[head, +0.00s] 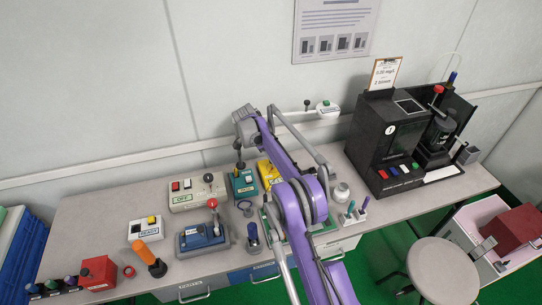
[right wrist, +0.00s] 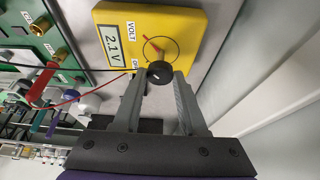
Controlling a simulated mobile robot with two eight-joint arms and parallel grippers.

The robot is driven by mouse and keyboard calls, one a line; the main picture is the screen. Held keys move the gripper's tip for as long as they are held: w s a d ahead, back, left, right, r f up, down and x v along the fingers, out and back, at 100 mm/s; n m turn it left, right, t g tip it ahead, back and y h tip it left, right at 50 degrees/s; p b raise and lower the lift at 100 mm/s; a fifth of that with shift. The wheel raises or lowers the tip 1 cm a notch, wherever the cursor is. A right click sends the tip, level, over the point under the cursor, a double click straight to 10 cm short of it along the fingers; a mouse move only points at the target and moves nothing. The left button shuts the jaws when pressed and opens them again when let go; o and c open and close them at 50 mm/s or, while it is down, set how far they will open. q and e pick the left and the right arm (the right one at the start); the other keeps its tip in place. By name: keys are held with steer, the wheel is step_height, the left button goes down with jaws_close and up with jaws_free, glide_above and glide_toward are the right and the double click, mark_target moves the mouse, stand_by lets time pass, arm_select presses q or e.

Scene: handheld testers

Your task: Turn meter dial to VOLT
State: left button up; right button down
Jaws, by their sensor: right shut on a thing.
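The yellow meter (right wrist: 178,22) fills the upper middle of the right wrist view. Its display (right wrist: 115,43) reads 2.1 V, and a VOLT label (right wrist: 130,30) is beside it. A red pointer (right wrist: 151,43) inside a thin dark ring points toward the VOLT side. The black round dial knob (right wrist: 158,72) sits between the fingertips of my right gripper (right wrist: 159,79), which is shut on it. In the head view the meter (head: 266,172) is partly hidden behind my purple right arm, and the fingertips are hard to make out. My left gripper is not in view.
A teal box (head: 242,184) stands just left of the meter. A green board (right wrist: 45,42) with brass posts and a red cable lies beside it. A black machine (head: 381,135) stands right. The wall is close behind.

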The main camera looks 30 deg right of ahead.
stand_by(0.3)
steer(key=shift+c, duration=2.3)
jaws_free()
steer(key=p+v, duration=0.1)
steer(key=v, duration=1)
steer(key=shift+a, duration=0.1)
